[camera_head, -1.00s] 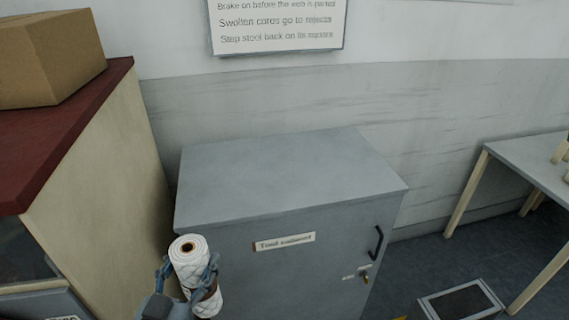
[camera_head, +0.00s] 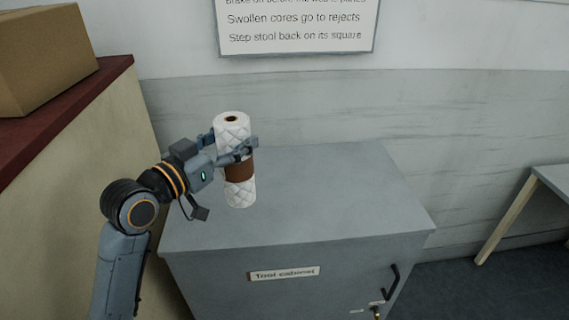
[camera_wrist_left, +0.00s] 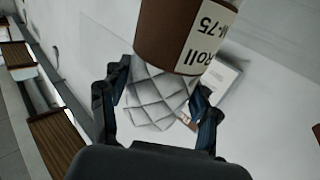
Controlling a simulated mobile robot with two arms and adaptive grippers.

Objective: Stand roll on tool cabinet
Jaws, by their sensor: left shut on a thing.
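The white quilted wadding roll (camera_head: 238,190) stands upright, with a brown band around its middle and a dark core hole at its top. It is over the left part of the grey tool cabinet's top (camera_head: 330,195); I cannot tell whether its base touches the surface. My left gripper (camera_head: 232,146) comes in from the left and is shut on the roll above the band. In the left wrist view the roll (camera_wrist_left: 155,95) sits between the two fingers, and its band carries a white label reading "Roll" and "75". My right gripper is not in view.
A cardboard box (camera_head: 40,55) sits on a red-topped cabinet (camera_head: 75,115) at the left. A wall sign (camera_head: 297,28) hangs behind. A table (camera_head: 550,180) stands at the right. The right part of the cabinet top is clear.

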